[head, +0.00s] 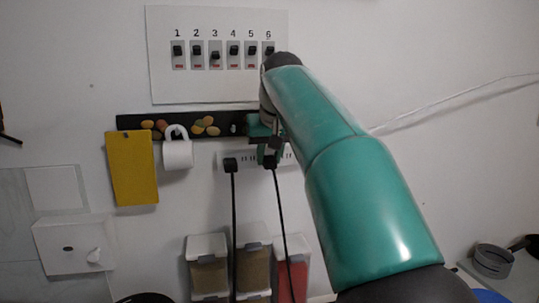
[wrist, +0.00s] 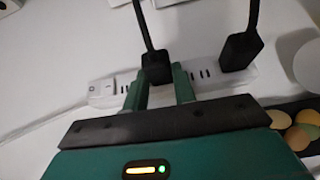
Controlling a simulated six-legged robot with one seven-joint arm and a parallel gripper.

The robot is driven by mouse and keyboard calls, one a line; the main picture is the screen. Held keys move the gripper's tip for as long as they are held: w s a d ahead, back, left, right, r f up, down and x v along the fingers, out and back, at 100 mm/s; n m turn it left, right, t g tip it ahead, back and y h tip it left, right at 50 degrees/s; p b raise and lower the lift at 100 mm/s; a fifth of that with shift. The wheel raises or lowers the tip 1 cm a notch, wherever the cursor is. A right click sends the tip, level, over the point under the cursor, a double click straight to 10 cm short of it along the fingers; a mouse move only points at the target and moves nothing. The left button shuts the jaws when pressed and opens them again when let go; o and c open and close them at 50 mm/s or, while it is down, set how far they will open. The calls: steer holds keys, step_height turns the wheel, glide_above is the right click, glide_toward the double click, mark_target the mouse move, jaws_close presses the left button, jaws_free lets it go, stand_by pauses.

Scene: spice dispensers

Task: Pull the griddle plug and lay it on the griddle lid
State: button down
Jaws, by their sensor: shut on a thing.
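My gripper (head: 267,152) is at the white power strip (head: 248,160) on the wall. In the wrist view its green fingers (wrist: 159,86) are on both sides of a black plug (wrist: 157,68), shut on it. This plug (head: 270,162) is at the strip with its cord hanging down; I cannot tell whether its prongs are in the socket. A second black plug (head: 231,165) sits in the strip to its left, and it also shows in the wrist view (wrist: 240,50). No label shows which is the griddle's. I cannot make out the griddle lid.
A numbered switch panel (head: 218,85) is above. Spice dispensers (head: 208,250) stand below, behind the cords. Dark rounded things show at the bottom edge.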

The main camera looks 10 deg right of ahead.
steer(key=shift+s, duration=0.1)
steer(key=shift+s, duration=0.3)
steer(key=shift+s, duration=0.35)
steer(key=shift+s, duration=0.65)
steer(key=s, duration=0.3)
steer(key=shift+s, duration=0.35)
stand_by(0.5)
